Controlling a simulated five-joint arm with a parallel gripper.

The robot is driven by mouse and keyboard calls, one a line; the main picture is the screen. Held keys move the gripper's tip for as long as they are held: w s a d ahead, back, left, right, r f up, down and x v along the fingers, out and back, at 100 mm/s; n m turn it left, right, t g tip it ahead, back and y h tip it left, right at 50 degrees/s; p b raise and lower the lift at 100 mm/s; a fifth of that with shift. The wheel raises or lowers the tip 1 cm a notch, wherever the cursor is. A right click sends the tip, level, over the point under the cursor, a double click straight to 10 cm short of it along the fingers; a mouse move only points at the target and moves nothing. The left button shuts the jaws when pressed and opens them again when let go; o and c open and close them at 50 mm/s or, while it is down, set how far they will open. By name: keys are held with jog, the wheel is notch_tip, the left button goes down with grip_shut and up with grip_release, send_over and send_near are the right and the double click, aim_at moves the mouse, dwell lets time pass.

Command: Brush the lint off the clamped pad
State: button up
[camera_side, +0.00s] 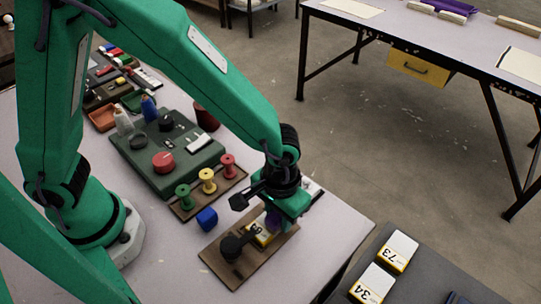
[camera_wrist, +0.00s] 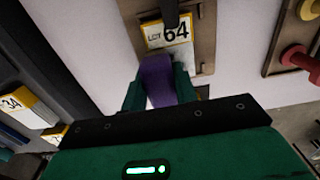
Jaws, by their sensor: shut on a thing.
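The pad (camera_side: 262,236) is white and yellow and lies on a brown board (camera_side: 222,262) under a black clamp (camera_side: 233,246). In the wrist view the pad (camera_wrist: 167,34) reads "LOT 64", with the dark clamp arm (camera_wrist: 170,12) over its far side. My gripper (camera_side: 281,208) is above the board's far right end. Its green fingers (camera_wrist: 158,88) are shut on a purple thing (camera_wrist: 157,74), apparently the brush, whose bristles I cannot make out. The purple thing's end is at the pad's near edge; I cannot tell whether it touches. I see no lint.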

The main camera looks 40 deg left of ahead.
jog(key=shift+a, duration=2.6)
jog(key=shift+w+d, duration=0.15)
jog(key=shift+d, duration=2.65)
jog(key=shift+a, duration=2.9)
notch_tip(320, 180, up, 8)
